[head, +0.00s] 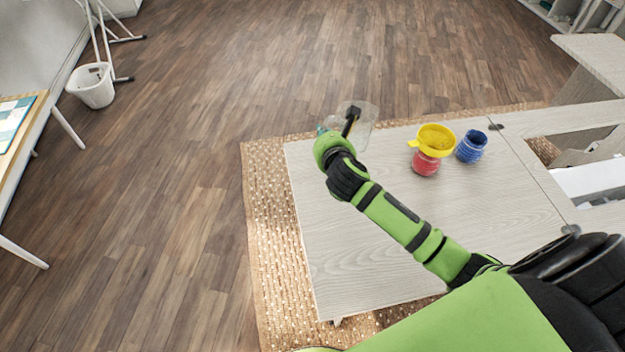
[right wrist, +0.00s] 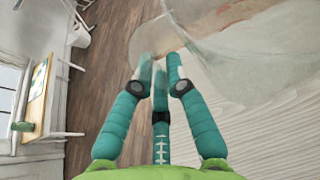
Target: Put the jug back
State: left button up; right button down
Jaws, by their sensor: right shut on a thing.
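The clear, see-through jug (head: 366,122) is at the far left corner of the pale wooden table (head: 420,255). In the right wrist view the jug (right wrist: 250,62) fills the upper right, very close. My right gripper (head: 337,132) reaches across the table to the jug's near left side. In the right wrist view its teal fingers (right wrist: 166,68) are closed together at the jug's edge, shut on it. I cannot tell whether the jug touches the tabletop. My left gripper is not in view.
A red jar (head: 425,164) with a yellow funnel (head: 436,138) on top stands right of the jug, beside a blue jar (head: 471,147). A woven rug (head: 262,220) lies under the table. The wooden floor on the left is open, with a white bin (head: 92,86) beyond.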

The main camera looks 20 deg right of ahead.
jog(key=shift+f, duration=0.5)
jog(key=f, duration=0.5)
jog(key=shift+d+b, duration=0.4)
notch_tip(320, 180, down, 3)
jog(key=shift+a+f+b, duration=0.15)
jog(key=shift+b, duration=0.25)
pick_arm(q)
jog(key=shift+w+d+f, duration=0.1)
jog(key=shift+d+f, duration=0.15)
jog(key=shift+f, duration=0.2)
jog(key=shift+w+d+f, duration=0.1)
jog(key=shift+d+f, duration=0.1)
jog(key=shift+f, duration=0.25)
pick_arm(e)
jog(key=shift+w+f, duration=0.1)
jog(key=shift+f, duration=0.3)
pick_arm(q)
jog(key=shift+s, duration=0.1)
pick_arm(e)
jog(key=c, duration=1.3)
grip_release()
jog(key=shift+f, duration=0.15)
jog(key=shift+o, duration=0.2)
jog(key=shift+r, duration=0.2)
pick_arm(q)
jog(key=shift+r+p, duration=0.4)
pick_arm(e)
jog(key=v, duration=1.2)
